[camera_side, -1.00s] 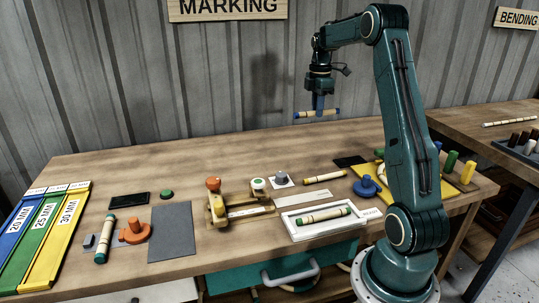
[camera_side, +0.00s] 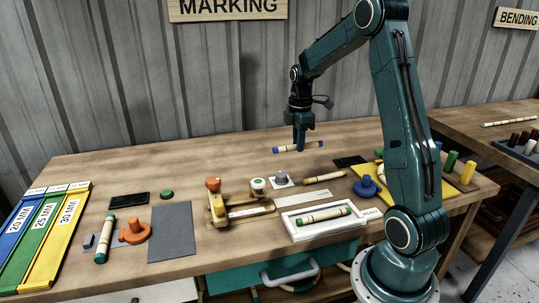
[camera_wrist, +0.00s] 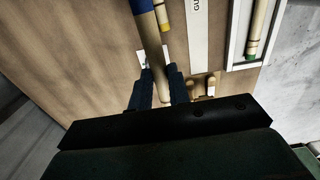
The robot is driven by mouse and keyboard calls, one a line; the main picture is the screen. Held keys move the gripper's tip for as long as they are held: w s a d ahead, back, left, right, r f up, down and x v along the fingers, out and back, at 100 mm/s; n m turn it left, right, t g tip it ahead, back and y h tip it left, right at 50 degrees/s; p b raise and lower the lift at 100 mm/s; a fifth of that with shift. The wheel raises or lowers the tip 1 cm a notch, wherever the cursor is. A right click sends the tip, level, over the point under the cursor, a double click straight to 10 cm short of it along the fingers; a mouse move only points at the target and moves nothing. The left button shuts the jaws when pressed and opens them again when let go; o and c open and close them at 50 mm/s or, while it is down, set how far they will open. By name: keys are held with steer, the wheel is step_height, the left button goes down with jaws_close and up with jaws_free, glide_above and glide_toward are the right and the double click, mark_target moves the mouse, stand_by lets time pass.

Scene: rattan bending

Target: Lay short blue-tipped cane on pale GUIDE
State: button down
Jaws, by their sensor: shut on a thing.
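My gripper (camera_side: 299,146) is shut on the short blue-tipped cane (camera_side: 285,149) and holds it roughly level above the workbench. In the wrist view the cane (camera_wrist: 153,40) runs between my gripper's fingers (camera_wrist: 160,74), with a blue end at the top; its lower part is partly hidden. The pale guide (camera_side: 274,203) lies flat on the bench, lower in the side view than the held cane, beside the wooden clamp fixture. In the wrist view the guide (camera_wrist: 197,35) lies right of the cane, apart from it, with part of its lettering showing.
A white tray (camera_side: 296,234) holds a green-tipped cane (camera_side: 322,216). A yellow-tipped cane (camera_side: 324,177) lies behind the tray. The wooden fixture (camera_side: 217,209) with an orange knob stands left of the guide. The back left bench is clear.

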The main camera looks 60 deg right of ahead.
steer(key=s+a+f, duration=0.2)
steer(key=a+f, duration=0.2)
steer(key=a, duration=0.4)
steer(key=shift+s+a+f, duration=0.3)
steer(key=shift+a+f, duration=0.05)
steer(key=shift+a, duration=0.05)
steer(key=shift+f, duration=0.15)
steer(key=shift+f, duration=3.25)
steer(key=c, duration=1.3)
jaws_free()
steer(key=shift+o, duration=0.2)
steer(key=shift+r, duration=0.1)
step_height(320, 180, up, 14)
